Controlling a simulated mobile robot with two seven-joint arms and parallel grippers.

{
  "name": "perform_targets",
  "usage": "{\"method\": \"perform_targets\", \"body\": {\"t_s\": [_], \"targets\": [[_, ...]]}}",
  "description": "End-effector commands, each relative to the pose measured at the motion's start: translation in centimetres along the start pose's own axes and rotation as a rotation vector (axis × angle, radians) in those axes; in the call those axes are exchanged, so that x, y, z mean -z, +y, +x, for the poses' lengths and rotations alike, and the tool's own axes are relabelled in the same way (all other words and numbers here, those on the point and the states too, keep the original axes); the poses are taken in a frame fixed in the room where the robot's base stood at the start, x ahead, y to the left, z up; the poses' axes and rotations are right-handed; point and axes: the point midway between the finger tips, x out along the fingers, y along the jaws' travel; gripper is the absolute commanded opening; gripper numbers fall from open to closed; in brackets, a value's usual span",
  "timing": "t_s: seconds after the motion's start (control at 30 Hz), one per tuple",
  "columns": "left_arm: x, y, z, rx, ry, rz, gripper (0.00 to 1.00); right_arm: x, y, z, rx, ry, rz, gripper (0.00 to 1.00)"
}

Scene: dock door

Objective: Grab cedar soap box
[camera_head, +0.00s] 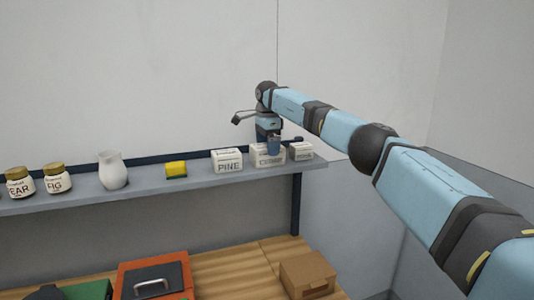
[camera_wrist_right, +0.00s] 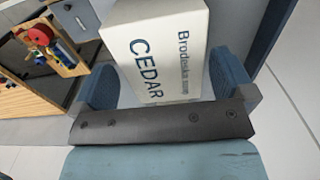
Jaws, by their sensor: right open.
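The cedar soap box (camera_head: 268,160) is a white carton on the grey wall shelf, partly hidden by my right gripper (camera_head: 273,146). In the right wrist view the box (camera_wrist_right: 160,50) shows its dark "CEDAR" lettering. It lies between the two blue fingers of the right gripper (camera_wrist_right: 163,75). The right gripper is open, with one finger on each side of the box. A gap shows at the left finger; the right finger looks very near the box, and I cannot tell whether it touches. My left gripper is not in view.
The pine box (camera_head: 228,161) stands close on the left and another small white box (camera_head: 301,152) on the right. Farther left are a yellow sponge (camera_head: 176,169), a white pitcher (camera_head: 113,170) and a fig jar (camera_head: 57,179). Below, a cardboard box (camera_head: 308,275) sits on a wooden surface.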

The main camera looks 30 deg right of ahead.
Motion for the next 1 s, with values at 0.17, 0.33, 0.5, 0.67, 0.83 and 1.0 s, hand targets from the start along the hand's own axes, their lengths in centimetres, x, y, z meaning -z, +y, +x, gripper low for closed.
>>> {"method": "perform_targets", "body": {"t_s": [0.17, 0.33, 0.5, 0.67, 0.83, 1.0], "targets": [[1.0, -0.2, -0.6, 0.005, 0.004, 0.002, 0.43, -0.1, -0.1, 2.4, -0.002, 0.001, 0.001, 1.00], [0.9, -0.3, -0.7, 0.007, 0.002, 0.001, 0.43, -0.2, -0.1, 3.1, 0.000, 0.000, 0.001, 1.00], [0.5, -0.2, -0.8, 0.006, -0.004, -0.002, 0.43, -0.1, -0.1, 3.1, 0.000, 0.000, 0.001, 0.95], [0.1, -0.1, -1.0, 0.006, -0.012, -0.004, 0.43, -0.1, -0.1, 3.1, 0.000, 0.000, 0.001, 0.59], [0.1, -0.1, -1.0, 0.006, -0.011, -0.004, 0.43, -0.2, -0.1, 3.0, 0.001, 0.000, 0.001, 0.40], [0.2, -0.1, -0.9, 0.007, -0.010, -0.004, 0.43, -0.2, -0.1, 2.9, 0.001, 0.000, 0.001, 0.40]]}}
